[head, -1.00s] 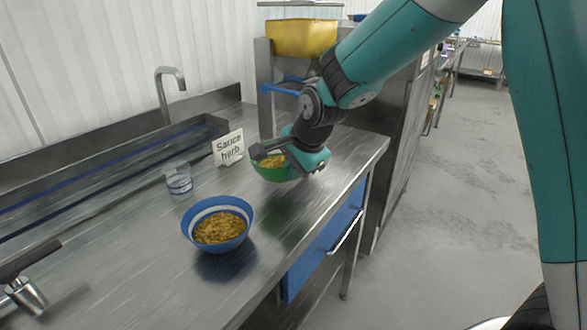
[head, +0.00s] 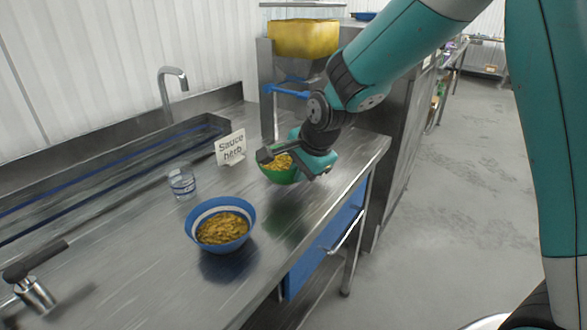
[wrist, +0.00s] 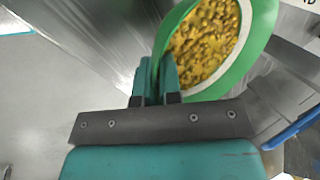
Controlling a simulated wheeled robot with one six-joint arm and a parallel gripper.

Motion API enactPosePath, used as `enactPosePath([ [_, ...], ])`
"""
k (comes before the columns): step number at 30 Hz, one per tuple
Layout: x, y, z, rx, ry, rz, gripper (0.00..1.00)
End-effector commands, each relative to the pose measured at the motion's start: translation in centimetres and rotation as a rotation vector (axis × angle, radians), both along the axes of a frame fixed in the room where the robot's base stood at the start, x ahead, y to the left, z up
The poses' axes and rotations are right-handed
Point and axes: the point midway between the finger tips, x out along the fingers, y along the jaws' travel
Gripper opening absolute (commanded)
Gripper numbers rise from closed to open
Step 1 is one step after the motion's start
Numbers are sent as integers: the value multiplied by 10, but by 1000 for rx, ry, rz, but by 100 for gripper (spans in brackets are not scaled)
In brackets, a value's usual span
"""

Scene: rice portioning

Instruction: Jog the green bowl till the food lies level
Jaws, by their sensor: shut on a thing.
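The green bowl (head: 279,175) holds yellow-brown food and is in my gripper, toward the far end of the steel counter. My gripper (wrist: 157,78) is shut on the bowl's rim. In the wrist view the bowl (wrist: 262,32) shows a green wall with a pale inner band, and the food (wrist: 205,42) fills its middle. In the head view a dark reflection lies on the counter below the bowl, which appears raised off the surface. Whether the food lies level is hard to tell; part of it is hidden by my gripper.
A blue bowl (head: 220,226) with a white band and similar food stands on the counter (head: 130,255) nearer to me. A clear glass (head: 183,184) and a "Sauce herb" card (head: 231,148) stand to the left. A yellow hopper machine (head: 303,40) stands behind.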

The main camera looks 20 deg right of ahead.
Motion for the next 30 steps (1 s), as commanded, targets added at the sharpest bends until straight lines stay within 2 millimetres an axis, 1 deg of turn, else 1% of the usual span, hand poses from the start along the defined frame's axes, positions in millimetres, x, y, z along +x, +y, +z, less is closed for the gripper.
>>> enactPosePath([
  [2,-2,-1,1,1,-1,1,0],
  [9,19,17,1,0,-1,3,0],
  [11,17,15,0,0,-1,1,0],
  [15,4,3,0,0,0,-2,0],
  [18,-2,-2,1,0,-1,0,0],
  [23,8,8,1,0,-1,2,0],
  [30,8,7,-1,0,-1,1,0],
])
